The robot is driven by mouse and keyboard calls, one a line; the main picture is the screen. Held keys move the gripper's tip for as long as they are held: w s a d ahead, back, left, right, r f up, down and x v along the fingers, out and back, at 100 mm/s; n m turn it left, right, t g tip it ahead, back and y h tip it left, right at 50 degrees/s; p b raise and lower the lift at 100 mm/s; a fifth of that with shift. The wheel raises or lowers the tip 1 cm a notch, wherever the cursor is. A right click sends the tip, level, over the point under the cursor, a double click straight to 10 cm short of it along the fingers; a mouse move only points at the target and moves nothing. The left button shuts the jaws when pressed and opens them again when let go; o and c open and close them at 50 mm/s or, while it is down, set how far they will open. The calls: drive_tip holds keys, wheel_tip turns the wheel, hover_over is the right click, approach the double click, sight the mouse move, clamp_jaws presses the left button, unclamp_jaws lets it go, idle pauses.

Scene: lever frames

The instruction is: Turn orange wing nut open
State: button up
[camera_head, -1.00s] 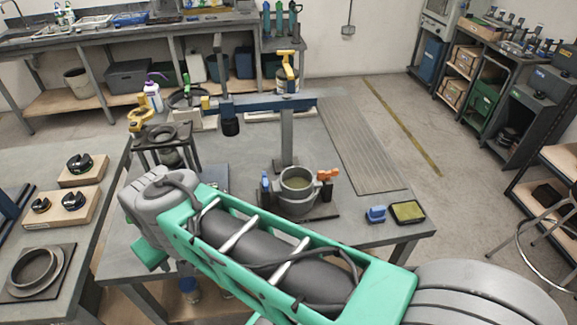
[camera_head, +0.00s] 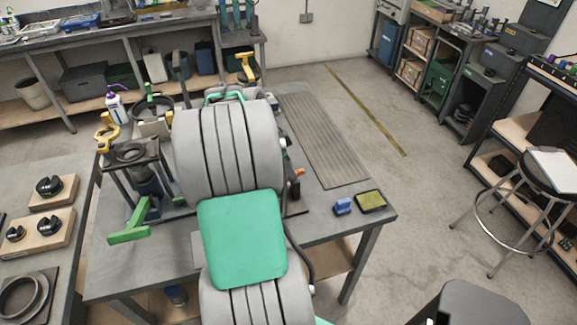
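The orange wing nut (camera_head: 300,172) shows only as a small orange bit just right of my arm, on the bench in the middle. A dark upright piece stands just below it. My arm's large grey and green links cover the vessel beside the nut and most of the fixture around it. My gripper does not show; it is hidden behind my arm or out of frame. I cannot tell how the wing nut is turned or whether anything touches it.
A blue block (camera_head: 343,206) and a yellow-green pad (camera_head: 371,201) lie at the bench's right corner. A green lever-like handle (camera_head: 130,228) and a black stand (camera_head: 130,152) are left of my arm. The ribbed grey plate (camera_head: 325,140) is bare.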

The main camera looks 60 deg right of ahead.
drive_tip(key=shift+s+d+f, duration=0.1)
drive_tip(key=shift+f, duration=0.25)
drive_tip(key=shift+c, duration=0.2)
clamp_jaws()
